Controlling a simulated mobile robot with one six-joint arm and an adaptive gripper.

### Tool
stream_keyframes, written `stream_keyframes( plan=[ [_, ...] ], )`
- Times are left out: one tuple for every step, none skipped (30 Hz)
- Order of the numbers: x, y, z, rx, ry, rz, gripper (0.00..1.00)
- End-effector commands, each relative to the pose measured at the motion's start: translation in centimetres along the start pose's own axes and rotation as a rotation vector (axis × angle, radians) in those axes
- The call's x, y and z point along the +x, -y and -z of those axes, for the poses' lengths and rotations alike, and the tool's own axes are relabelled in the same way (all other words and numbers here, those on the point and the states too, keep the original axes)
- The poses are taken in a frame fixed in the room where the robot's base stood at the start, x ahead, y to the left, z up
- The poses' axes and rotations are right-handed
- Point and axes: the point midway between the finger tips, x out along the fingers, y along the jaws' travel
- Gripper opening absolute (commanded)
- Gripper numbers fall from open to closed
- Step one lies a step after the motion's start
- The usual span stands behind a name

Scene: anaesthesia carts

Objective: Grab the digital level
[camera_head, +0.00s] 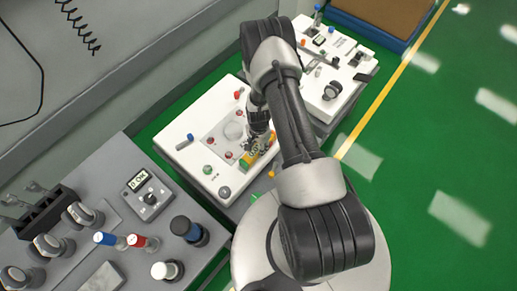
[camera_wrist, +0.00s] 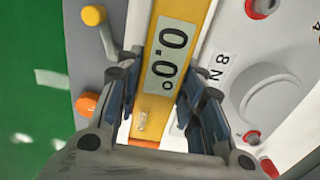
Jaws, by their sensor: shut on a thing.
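The digital level is a yellow bar with a grey display reading 0.0, in the wrist view (camera_wrist: 187,17). It runs from the top of that view down between the fingers. My gripper (camera_wrist: 163,95) is shut on it, with one finger on each long side. In the head view, my gripper (camera_head: 257,142) is over the white cart top, and a small part of the yellow level (camera_head: 251,160) shows beside it. My fingers and arm hide much of the level there. I cannot tell whether it touches the cart top.
The white cart (camera_head: 180,122) carries several coloured knobs close to my gripper. An orange knob (camera_wrist: 87,103) and a yellow-capped lever (camera_wrist: 94,15) stand left of the level. A grey cart (camera_head: 100,175) with connectors stands at lower left, and another white cart (camera_head: 345,65) behind. Green floor is clear at right.

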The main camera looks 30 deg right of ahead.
Motion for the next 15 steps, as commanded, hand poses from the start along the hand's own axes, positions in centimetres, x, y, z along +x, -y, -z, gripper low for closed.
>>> stream_keyframes(
  plan=[
    [-0.01, 0.01, 0.01, 0.0, 0.0, 0.0, 0.18],
    [-0.01, 0.01, 0.01, 0.0, 0.0, 0.0, 0.16],
    [-0.01, 0.02, 0.01, 0.0, 0.0, 0.0, 0.13],
    [-0.01, 0.02, 0.01, 0.0, 0.0, 0.0, 0.11],
    [-0.01, 0.02, 0.01, 0.0, 0.0, 0.0, 0.09],
    [-0.01, 0.02, 0.01, 0.0, 0.0, 0.0, 0.06],
    [-0.01, 0.02, 0.01, 0.0, 0.0, 0.0, 0.04],
    [-0.01, 0.02, 0.01, 0.0, 0.0, 0.0, 0.03],
    [-0.03, 0.04, 0.03, 0.0, -0.001, 0.001, 0.03],
    [-0.03, 0.04, 0.03, 0.0, -0.001, 0.001, 0.03],
    [-0.03, 0.04, 0.03, 0.0, -0.001, 0.001, 0.03],
    [-0.03, 0.05, 0.03, 0.0, -0.001, 0.001, 0.03],
    [-0.03, 0.04, 0.03, 0.0, -0.001, 0.001, 0.03],
    [-0.05, 0.05, 0.04, 0.0, -0.001, 0.001, 0.03],
    [-0.11, 0.05, 0.04, 0.0, -0.001, 0.001, 0.03]
  ],
)
